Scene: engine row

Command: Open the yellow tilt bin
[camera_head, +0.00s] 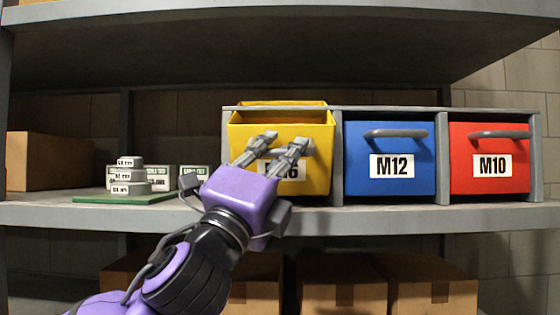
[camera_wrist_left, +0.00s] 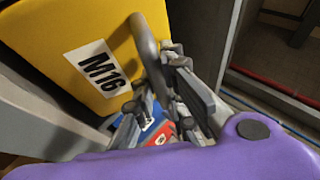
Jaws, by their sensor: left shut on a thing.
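The yellow tilt bin (camera_head: 321,166), labelled M16, sits at the left end of a grey rack on the shelf. Its front leans out at the top, and a strip of its inside shows above the front. My left gripper (camera_head: 285,141) is in front of it, shut on its grey handle (camera_wrist_left: 146,50). The fingers partly cover the label in the head view. In the left wrist view the yellow front (camera_wrist_left: 60,30) is close, with the fingers around the handle. My right gripper is not in view.
A blue bin (camera_head: 360,180) labelled M12 and a red bin (camera_head: 466,182) labelled M10 stand shut to the right. Small stacked boxes (camera_head: 130,175) on a green mat (camera_head: 95,199) and a cardboard box (camera_head: 45,160) are left. An upper shelf (camera_head: 250,45) overhangs.

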